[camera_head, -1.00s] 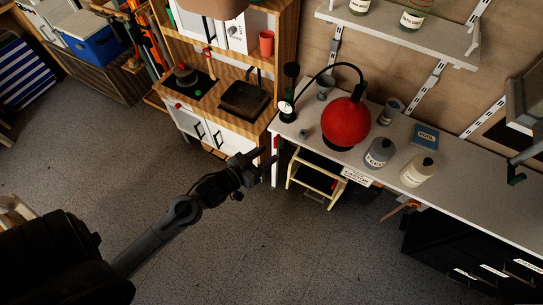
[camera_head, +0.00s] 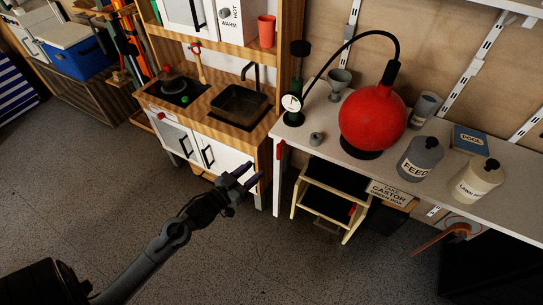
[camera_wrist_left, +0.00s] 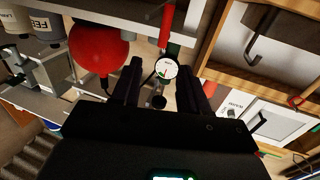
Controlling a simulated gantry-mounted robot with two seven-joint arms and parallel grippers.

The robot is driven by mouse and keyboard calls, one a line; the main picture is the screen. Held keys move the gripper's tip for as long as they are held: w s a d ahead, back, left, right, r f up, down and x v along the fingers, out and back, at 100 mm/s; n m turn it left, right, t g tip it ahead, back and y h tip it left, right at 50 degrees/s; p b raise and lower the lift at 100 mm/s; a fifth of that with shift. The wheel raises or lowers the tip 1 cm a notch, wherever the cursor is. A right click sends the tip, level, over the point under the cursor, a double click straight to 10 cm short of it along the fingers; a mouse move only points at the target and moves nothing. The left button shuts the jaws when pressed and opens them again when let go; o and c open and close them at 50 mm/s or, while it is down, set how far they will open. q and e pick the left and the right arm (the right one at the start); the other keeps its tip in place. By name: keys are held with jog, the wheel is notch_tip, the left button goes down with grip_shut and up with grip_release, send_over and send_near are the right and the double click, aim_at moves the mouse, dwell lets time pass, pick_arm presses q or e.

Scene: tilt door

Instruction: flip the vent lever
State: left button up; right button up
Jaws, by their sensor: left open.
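A small red lever-like piece (camera_head: 281,150) hangs at the front left corner of the white bench, beside its leg. It also shows as a red bar (camera_wrist_left: 166,25) near the top of the left wrist view. I cannot read any vent label, so I cannot tell for sure that it is the vent lever. My left gripper (camera_head: 253,175) is open and empty, in front of the play kitchen's white doors and to the lower left of the red piece. Its two dark fingers (camera_wrist_left: 165,85) are spread apart in the left wrist view. My right gripper is not in view.
The white bench (camera_head: 322,145) holds a gauge pump (camera_head: 293,104), a red ball-shaped vessel (camera_head: 372,118) and bottles. A wooden step stool (camera_head: 330,192) stands under it. The play kitchen (camera_head: 222,135) stands left of the bench. The floor (camera_head: 90,190) in front is clear.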

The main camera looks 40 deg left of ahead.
aim_at(280, 150)
pick_arm(q)
jog(key=w+b, duration=0.4)
jog(key=w, duration=0.7)
jog(key=shift+f, duration=0.35)
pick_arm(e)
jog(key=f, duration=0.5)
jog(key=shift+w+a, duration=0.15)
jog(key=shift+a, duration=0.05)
pick_arm(q)
jog(key=shift+a, duration=0.15)
grip_shut()
